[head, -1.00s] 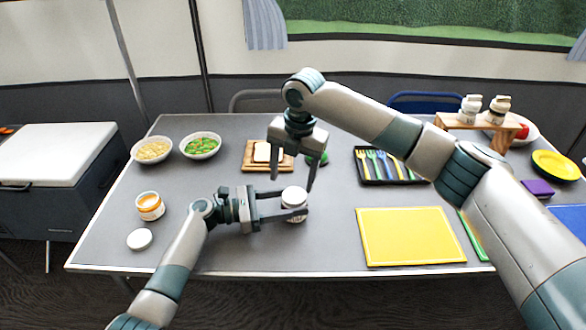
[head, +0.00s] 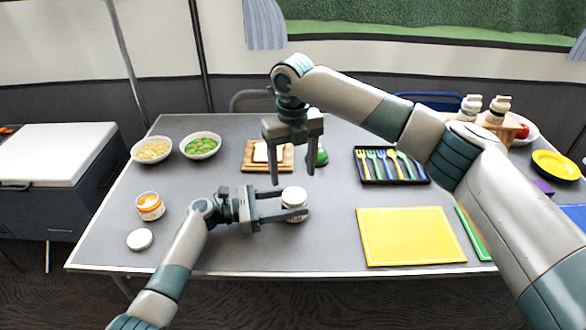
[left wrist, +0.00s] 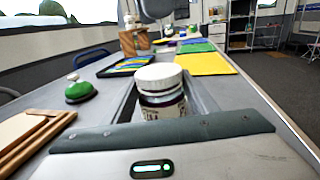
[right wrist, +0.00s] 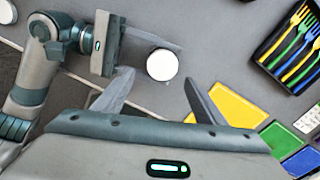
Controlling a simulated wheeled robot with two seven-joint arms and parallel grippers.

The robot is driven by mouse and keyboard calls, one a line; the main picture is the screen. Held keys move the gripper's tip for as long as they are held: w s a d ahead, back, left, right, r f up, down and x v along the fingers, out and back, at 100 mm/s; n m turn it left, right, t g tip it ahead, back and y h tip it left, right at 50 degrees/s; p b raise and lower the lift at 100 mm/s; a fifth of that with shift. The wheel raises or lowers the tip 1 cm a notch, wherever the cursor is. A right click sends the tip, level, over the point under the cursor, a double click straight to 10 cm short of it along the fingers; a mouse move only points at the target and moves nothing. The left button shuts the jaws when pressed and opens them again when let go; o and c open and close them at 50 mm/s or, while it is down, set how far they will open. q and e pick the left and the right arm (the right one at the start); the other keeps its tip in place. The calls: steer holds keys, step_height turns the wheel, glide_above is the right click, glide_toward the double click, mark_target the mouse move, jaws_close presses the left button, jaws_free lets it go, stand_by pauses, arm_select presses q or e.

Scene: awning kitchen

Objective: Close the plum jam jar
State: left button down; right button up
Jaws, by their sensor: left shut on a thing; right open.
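A jar with dark contents and a white lid (head: 294,194) stands on the grey table, between the fingers of my left gripper (head: 288,204), which is shut on it. In the left wrist view the white lid (left wrist: 158,76) sits on top of the dark jar (left wrist: 163,105) and looks about level; whether it is fully tight I cannot tell. My right gripper (head: 293,177) is open and empty, pointing down above and behind the jar. The right wrist view shows the white lid (right wrist: 162,65) from above, beyond and between the open fingers, apart from them.
An open jar with orange contents (head: 149,207) stands at the left, a loose white lid (head: 140,239) in front of it. A bread board (head: 248,166), a green bell-like object (left wrist: 80,90), a cutlery tray (head: 367,178) and a yellow mat (head: 410,236) surround the jar.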

mark_target(293, 196)
steer(key=shift+f, duration=0.15)
steer(key=shift+f, duration=3.85)
